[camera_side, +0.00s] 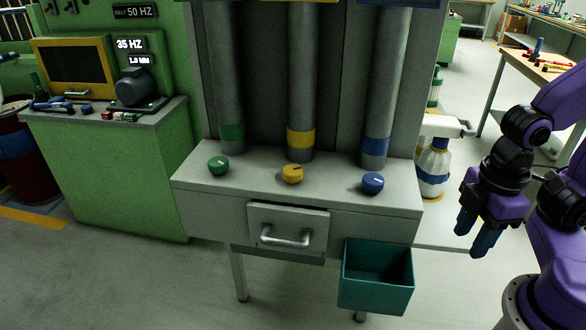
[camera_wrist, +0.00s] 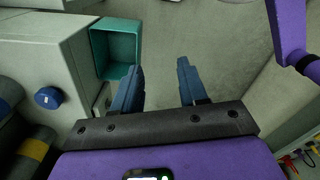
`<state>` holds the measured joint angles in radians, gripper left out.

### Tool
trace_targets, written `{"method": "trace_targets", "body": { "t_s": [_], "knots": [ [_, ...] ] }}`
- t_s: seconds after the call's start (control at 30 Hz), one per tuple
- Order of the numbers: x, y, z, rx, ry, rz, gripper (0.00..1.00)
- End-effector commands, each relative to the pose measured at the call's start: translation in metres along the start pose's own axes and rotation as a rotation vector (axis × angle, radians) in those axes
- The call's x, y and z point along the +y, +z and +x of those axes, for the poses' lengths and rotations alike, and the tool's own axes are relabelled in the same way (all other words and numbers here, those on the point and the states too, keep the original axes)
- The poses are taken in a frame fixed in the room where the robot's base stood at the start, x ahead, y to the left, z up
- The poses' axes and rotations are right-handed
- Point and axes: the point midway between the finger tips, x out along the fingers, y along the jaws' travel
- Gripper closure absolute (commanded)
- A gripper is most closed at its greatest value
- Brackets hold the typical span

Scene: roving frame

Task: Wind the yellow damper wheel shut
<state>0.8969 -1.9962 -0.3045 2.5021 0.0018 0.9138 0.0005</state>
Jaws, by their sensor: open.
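The yellow damper wheel (camera_side: 292,174) sits on the grey bench top in the side view, in the middle of a row of three. A green wheel (camera_side: 218,166) is to its left and a blue wheel (camera_side: 372,183) to its right. A pale line marks the top of the yellow wheel. My gripper (camera_side: 471,236) is to the right of the bench, pointing down, well apart from all the wheels. Its blue fingers (camera_wrist: 157,84) are open and empty in the wrist view. The blue wheel (camera_wrist: 48,97) shows at the left there; I cannot make out the yellow wheel.
Grey pipes with green, yellow and blue bands (camera_side: 300,139) rise behind the wheels. A drawer (camera_side: 288,229) with a handle is on the bench front. A teal bin (camera_side: 376,275) hangs at its right. A white machine (camera_side: 434,165) stands behind my gripper. Floor in front is clear.

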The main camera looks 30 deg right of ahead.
Motion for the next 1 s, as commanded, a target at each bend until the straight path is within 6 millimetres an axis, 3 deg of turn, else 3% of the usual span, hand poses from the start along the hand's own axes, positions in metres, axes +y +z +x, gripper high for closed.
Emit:
{"method": "trace_targets", "body": {
  "t_s": [0.07, 0.1, 0.2, 0.33, 0.47, 0.7, 1.0],
  "knots": [
    [0.0, 0.0, 0.0, 0.0, 0.0, 0.0, 0.57],
    [0.0, 0.0, 0.0, 0.0, 0.0, 0.0, 0.51],
    [0.002, -0.004, -0.002, 0.0, 0.0, 0.01, 0.18],
    [0.012, -0.029, -0.012, -0.001, 0.001, 0.068, 0.18],
    [0.035, -0.073, -0.029, -0.003, 0.004, 0.178, 0.18],
    [0.093, -0.153, -0.058, -0.01, 0.008, 0.406, 0.18],
    [0.181, -0.226, -0.082, -0.018, 0.012, 0.69, 0.18]
  ]
}}
